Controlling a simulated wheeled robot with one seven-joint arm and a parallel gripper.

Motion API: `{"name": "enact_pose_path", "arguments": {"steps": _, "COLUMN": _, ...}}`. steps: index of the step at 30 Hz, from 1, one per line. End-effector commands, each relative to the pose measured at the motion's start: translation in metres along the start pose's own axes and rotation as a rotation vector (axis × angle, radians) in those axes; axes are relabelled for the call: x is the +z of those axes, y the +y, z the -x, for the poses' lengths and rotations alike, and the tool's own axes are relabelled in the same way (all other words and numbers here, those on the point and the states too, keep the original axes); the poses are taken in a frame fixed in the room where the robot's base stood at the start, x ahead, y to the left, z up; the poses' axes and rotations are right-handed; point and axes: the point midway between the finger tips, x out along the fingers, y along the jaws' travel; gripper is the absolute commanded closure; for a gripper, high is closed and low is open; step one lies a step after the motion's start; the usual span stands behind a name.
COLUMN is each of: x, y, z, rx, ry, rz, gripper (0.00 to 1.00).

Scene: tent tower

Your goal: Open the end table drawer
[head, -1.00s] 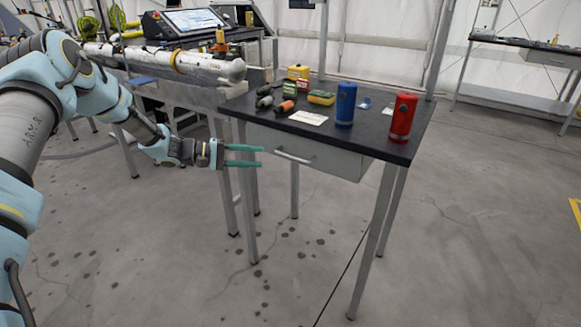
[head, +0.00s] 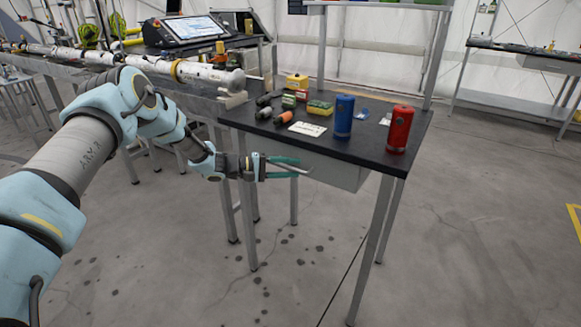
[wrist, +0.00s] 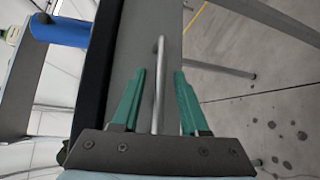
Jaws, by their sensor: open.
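The end table (head: 358,158) has a dark top and grey metal legs. Its grey drawer (head: 335,172) sits under the top and looks shut. My gripper (head: 302,168) is at the drawer's front, its green fingers open. In the wrist view, the drawer's bar handle (wrist: 158,85) lies between the two fingers of my gripper (wrist: 158,100), nearer the left finger. The fingers are not closed on the handle. In the head view my gripper partly covers the handle.
A blue canister (head: 344,116) and a red canister (head: 399,130) stand on the tabletop. A yellow box (head: 297,82) and several small items lie behind them. A long bench with a pipe (head: 200,73) stands to the left. The floor in front is clear.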

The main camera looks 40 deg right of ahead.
Motion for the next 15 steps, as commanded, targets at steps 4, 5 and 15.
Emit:
{"name": "enact_pose_path", "arguments": {"steps": 4, "x": -0.0001, "y": -0.0002, "z": 0.0001, "rx": 0.000, "ry": 0.000, "rz": 0.000, "gripper": 0.56}}
{"name": "enact_pose_path", "arguments": {"steps": 5, "x": -0.0001, "y": -0.0002, "z": 0.0001, "rx": 0.000, "ry": 0.000, "rz": 0.000, "gripper": 0.56}}
{"name": "enact_pose_path", "arguments": {"steps": 15, "x": -0.0001, "y": -0.0001, "z": 0.0004, "rx": 0.000, "ry": 0.000, "rz": 0.000, "gripper": 0.92}}
